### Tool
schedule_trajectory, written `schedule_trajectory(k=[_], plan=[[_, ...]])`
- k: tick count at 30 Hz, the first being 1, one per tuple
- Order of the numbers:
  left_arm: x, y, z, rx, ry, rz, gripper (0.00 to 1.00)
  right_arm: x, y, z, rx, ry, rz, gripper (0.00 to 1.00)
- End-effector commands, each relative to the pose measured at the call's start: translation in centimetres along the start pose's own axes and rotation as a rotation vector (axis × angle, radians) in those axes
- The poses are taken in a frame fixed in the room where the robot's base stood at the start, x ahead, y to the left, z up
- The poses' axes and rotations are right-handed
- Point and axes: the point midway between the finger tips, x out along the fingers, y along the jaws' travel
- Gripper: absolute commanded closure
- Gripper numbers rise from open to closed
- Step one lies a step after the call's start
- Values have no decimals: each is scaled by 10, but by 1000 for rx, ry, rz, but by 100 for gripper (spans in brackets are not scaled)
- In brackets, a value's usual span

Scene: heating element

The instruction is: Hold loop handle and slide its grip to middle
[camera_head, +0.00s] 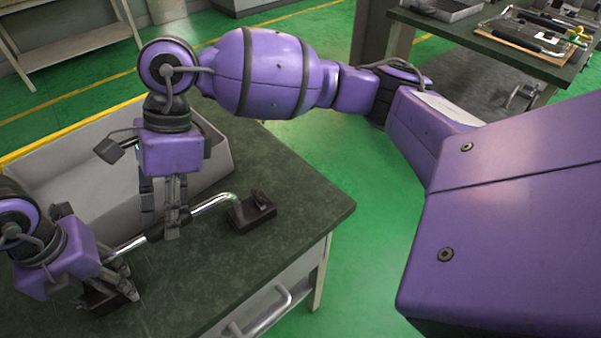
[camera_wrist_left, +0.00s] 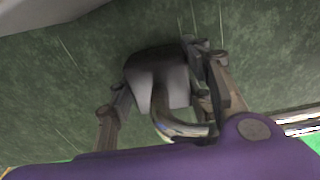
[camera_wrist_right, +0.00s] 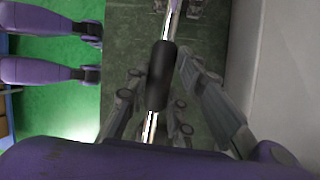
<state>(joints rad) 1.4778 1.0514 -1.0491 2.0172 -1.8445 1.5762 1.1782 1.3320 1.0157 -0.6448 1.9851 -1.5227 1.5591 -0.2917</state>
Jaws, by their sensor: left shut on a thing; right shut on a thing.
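The loop handle is a bent chrome bar (camera_head: 212,203) standing on the dark green table. It has a dark foot (camera_head: 252,212) at its right end and another (camera_wrist_left: 158,62) at its left end. My left gripper (camera_head: 126,281) is shut on the handle's left end, at the foot. Its fingers hide part of that foot. My right gripper (camera_head: 172,228) points down, shut on the grip, with its fingers on either side.
A grey open bin (camera_head: 75,155) stands on the table (camera_head: 300,205) behind the handle, close to my right gripper. The table's right part is clear up to its edge. A drawer handle (camera_head: 268,312) shows below. Another workbench (camera_head: 480,38) stands at the back right.

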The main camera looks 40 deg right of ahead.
Motion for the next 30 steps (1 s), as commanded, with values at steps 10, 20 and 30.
schedule_trajectory(k=[10, 20, 30], plan=[[0, -4, 0, 4, -1, -10, 100, -1, 1, 5, -6, -10, -1, 66], [0, -3, 0, 2, -1, -7, 100, -1, 0, 3, -3, -6, -1, 58], [0, -2, 0, 1, -1, -6, 100, -44, -1, 3, -3, -7, -7, 58]])
